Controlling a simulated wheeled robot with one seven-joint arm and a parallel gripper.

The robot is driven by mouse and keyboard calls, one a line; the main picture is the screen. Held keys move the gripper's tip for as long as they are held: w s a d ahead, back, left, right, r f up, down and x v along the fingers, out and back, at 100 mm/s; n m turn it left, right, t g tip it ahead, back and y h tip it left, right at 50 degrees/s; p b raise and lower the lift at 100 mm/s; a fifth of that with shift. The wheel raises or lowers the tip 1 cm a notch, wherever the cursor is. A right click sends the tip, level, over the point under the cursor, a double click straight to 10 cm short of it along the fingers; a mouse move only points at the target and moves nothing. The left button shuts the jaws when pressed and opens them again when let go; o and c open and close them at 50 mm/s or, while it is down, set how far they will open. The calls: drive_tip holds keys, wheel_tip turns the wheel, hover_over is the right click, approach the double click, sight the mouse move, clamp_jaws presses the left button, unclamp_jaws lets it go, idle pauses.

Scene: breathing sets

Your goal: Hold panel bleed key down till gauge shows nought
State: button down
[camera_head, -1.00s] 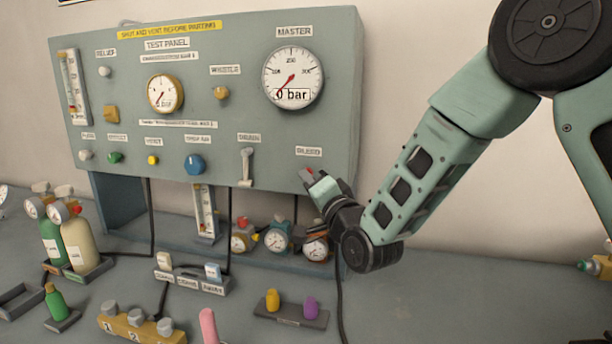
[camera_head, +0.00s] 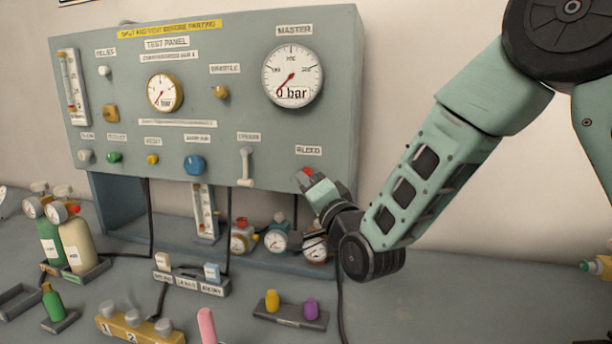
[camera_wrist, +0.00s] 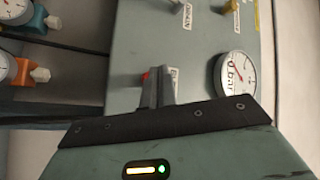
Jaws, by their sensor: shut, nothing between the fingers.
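The grey-green test panel (camera_head: 330,115) stands at the back with the round white master gauge (camera_head: 292,76) at its upper right. The gauge's display reads 0 bar and its red needle points to the lower left. The red bleed key (camera_head: 308,172) shows just under its BLEED label, partly hidden by my gripper (camera_head: 312,182). My gripper's fingers are shut and empty, with their tips at the key. In the wrist view, a bit of the red key (camera_wrist: 146,76) shows beside the shut fingers (camera_wrist: 158,80); I cannot tell whether it is pressed.
A lever (camera_head: 246,166) and a blue knob (camera_head: 194,165) sit left of the key. Small gauges (camera_head: 277,238) stand below the panel. Gas bottles (camera_head: 77,245), a switch block (camera_head: 190,275) and a tray with yellow and purple pegs (camera_head: 290,316) occupy the bench.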

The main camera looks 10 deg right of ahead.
drive_tip(key=shift+s+a+b, duration=0.25)
drive_tip(key=shift+s+a, duration=0.05)
drive_tip(key=shift+s, duration=0.45)
drive_tip(key=shift+s+a+b, duration=0.3)
drive_tip(key=shift+s, duration=0.4)
drive_tip(key=shift+s+a+b, duration=0.25)
drive_tip(key=shift+s+a, duration=0.05)
drive_tip(key=shift+s, duration=0.45)
drive_tip(key=s+a+f+n+g+h, duration=0.2)
drive_tip(key=s+f+n+g, duration=0.8)
drive_tip(key=s, duration=0.4)
drive_tip(key=s+d+f+n+g+h, duration=0.2)
drive_tip(key=s+d+g, duration=0.2)
drive_tip(key=s, duration=0.5)
drive_tip(key=s+d+f+n+g+h, duration=0.2)
drive_tip(key=s+d+g, duration=0.3)
drive_tip(key=s, duration=0.4)
drive_tip(key=shift+d+n+h+p, duration=0.4)
drive_tip(key=shift+d+h, duration=0.2)
drive_tip(key=shift+d, duration=0.1)
